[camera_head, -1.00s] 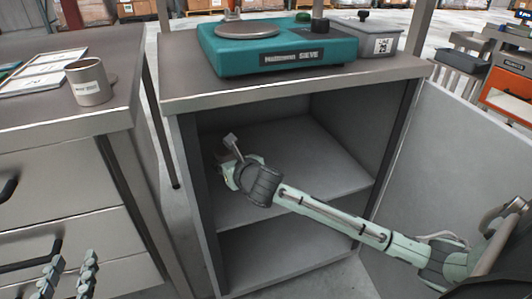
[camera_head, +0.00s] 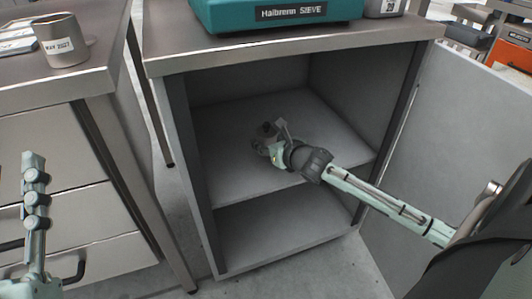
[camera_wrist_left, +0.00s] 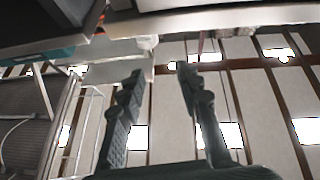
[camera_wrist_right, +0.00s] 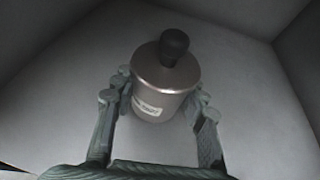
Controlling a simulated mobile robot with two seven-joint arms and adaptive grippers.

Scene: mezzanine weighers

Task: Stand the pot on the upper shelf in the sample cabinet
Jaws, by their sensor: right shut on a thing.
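The pot (camera_head: 267,131) is a small metal cylinder with a lid, a black knob and a pale label, clearest in the right wrist view (camera_wrist_right: 163,85). It looks upright inside the open sample cabinet (camera_head: 290,58), over the upper shelf (camera_head: 235,185). I cannot tell whether its base touches the shelf. My right gripper (camera_head: 270,146) is shut on the pot, with one finger on each side of it in the right wrist view (camera_wrist_right: 158,108). My left gripper (camera_head: 34,160) is raised at the lower left; its fingers are apart and empty in the left wrist view (camera_wrist_left: 157,78).
The cabinet door (camera_head: 455,150) stands open at the right. A teal sieve machine (camera_head: 270,12) sits on the cabinet top. A grey drawer unit (camera_head: 50,140) with a labelled mug (camera_head: 62,42) stands at the left. The shelf around the pot is clear.

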